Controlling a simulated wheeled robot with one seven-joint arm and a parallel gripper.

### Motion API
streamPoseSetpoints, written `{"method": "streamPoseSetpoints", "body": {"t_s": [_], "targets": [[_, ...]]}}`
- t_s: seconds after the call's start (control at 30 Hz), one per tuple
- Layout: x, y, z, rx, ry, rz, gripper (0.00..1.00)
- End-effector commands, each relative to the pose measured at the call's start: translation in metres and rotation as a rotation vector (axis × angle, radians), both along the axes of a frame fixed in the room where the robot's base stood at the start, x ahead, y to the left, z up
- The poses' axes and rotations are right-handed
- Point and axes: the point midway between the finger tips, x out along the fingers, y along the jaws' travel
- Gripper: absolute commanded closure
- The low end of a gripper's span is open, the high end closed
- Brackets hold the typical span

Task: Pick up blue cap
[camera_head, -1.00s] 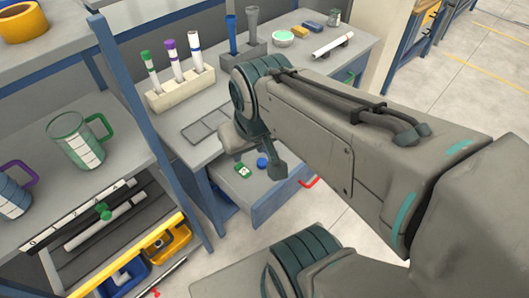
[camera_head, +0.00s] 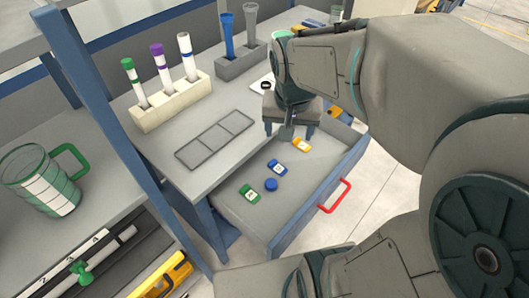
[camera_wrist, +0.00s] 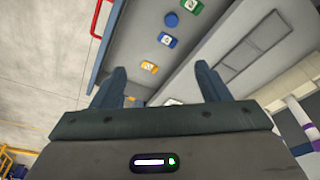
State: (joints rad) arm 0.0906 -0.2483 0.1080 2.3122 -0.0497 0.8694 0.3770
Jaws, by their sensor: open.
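The blue cap (camera_head: 271,185) is a small round disc lying in the open drawer (camera_head: 308,212). It sits between a green block (camera_head: 249,193) and a blue labelled block (camera_head: 277,168), apart from the gripper. In the wrist view the blue cap (camera_wrist: 171,19) is near the top, beyond the fingertips. My gripper (camera_head: 291,132) is above the far part of the drawer, farther back than the cap. In the wrist view my gripper (camera_wrist: 158,78) has its two fingers wide apart with nothing between them.
A yellow block (camera_head: 301,144) also lies in the drawer. The drawer has a red handle (camera_head: 334,196). On the tabletop are an empty grey tray (camera_head: 214,139), a white rack (camera_head: 172,103) with several capped tubes, and a grey holder (camera_head: 240,66) with pipes.

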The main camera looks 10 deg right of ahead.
Motion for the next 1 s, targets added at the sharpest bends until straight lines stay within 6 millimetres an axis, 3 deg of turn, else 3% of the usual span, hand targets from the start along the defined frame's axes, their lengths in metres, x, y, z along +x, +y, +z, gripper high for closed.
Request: {"method": "streamPoseSetpoints", "body": {"t_s": [0.03, 0.3, 0.5, 0.7, 0.87, 1.0], "targets": [[0.015, -0.002, -0.039, 0.007, 0.024, -0.051, 0.31], [0.084, -0.006, -0.164, 0.060, 0.111, -0.344, 0.31], [0.118, -0.007, -0.240, 0.100, 0.160, -0.517, 0.31], [0.133, -0.006, -0.272, 0.122, 0.181, -0.600, 0.31], [0.134, -0.006, -0.295, 0.123, 0.187, -0.610, 0.31], [0.133, -0.006, -0.323, 0.123, 0.188, -0.608, 0.31]]}}
